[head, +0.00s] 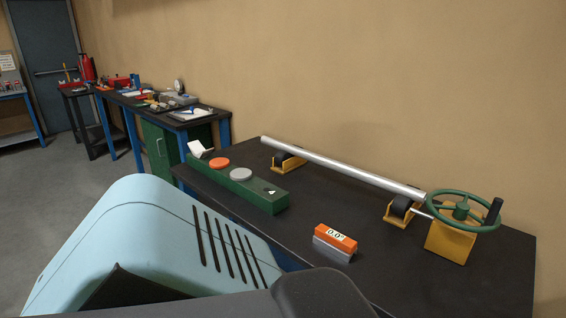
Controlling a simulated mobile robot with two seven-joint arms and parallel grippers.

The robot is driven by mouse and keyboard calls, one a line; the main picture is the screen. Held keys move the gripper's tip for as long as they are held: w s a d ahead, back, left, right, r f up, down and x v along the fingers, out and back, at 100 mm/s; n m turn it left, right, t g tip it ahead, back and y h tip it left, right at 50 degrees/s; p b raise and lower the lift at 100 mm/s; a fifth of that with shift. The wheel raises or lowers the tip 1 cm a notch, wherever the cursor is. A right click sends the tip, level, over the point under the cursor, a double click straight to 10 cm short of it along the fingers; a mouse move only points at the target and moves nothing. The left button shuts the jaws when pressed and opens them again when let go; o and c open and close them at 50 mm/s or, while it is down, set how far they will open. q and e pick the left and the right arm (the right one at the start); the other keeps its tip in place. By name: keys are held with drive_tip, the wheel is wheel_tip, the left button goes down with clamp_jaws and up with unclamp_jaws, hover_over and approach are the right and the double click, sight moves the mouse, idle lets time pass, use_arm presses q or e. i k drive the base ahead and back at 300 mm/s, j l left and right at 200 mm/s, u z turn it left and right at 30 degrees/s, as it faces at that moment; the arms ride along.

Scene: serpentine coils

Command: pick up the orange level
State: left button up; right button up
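The orange level (335,240) is a small block with an orange top, a grey base and a white display reading about 0.0°. It sits upright on the black workbench (400,281), near the front edge, in the head view. Nothing is holding it. Neither of my grippers shows in this view. A dark rounded part, probably of my own body, crosses the bottom edge in front of the bench.
Behind the level, a long metal bar (345,168) rests on yellow roller supports (287,160). A green handwheel (462,208) stands at its right end. A green control box (262,194) with orange and grey buttons lies left. Bare bench surrounds the level.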

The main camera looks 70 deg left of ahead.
sight(341, 246)
drive_tip(key=u, duration=1.45)
drive_tip(key=z, duration=0.5)
drive_tip(key=k+j+z, duration=0.1)
drive_tip(key=j+z, duration=0.35)
drive_tip(key=k+j+z, duration=0.15)
drive_tip(key=j+z, duration=0.15)
drive_tip(key=z, duration=0.15)
drive_tip(key=k+j+z, duration=0.1)
drive_tip(key=k+j, duration=0.2)
drive_tip(key=j, duration=0.2)
drive_tip(key=k+j+z, duration=0.15)
drive_tip(key=k+j, duration=0.15)
drive_tip(key=j, duration=0.15)
drive_tip(key=i, duration=0.15)
